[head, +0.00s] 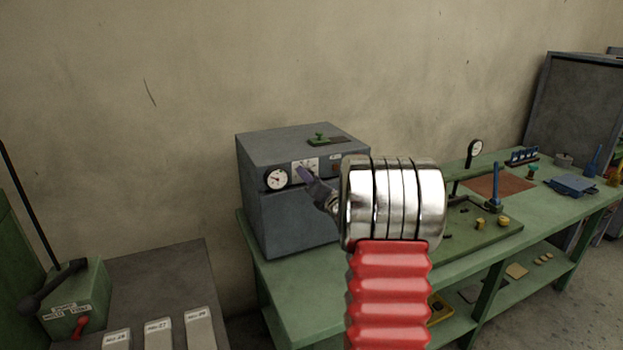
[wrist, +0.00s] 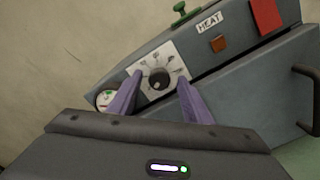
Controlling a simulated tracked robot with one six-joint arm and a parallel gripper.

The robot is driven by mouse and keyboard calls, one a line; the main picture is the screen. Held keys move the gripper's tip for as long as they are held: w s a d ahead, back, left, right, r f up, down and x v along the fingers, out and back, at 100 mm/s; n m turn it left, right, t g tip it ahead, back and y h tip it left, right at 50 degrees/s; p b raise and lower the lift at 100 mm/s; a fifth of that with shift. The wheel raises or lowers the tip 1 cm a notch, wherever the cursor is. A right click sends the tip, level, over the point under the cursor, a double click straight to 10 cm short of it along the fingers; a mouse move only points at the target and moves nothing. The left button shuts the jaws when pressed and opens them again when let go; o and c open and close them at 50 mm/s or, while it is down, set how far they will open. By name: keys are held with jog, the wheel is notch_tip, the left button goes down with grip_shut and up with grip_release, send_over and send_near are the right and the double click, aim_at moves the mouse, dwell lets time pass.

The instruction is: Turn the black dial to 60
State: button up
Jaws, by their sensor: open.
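The black dial (wrist: 159,79) sits on a white scale plate (wrist: 176,65) on the front of a grey box. In the wrist view my gripper (wrist: 163,84) is open, with one purple finger on each side of the dial. I cannot tell whether either finger touches it. The numbers on the scale are too small to read surely. In the head view the gripper (head: 302,172) is at the plate (head: 305,163), and my arm covers the right part of the box. The dial itself is hard to make out there.
The grey box (head: 290,222) stands on a green bench (head: 300,318). A round gauge (head: 276,179) is left of the plate. A HEAT label (wrist: 208,22), a brown square switch (wrist: 218,44) and a red patch (wrist: 265,15) are to the right. A dark handle (wrist: 305,95) sticks out.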

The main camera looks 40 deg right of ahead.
jog(key=shift+w, duration=0.1)
jog(key=shift+c, duration=0.4)
jog(key=c, duration=0.9)
jog(key=shift+d, duration=0.2)
jog(key=shift+c, duration=0.4)
jog(key=shift+a, duration=0.1)
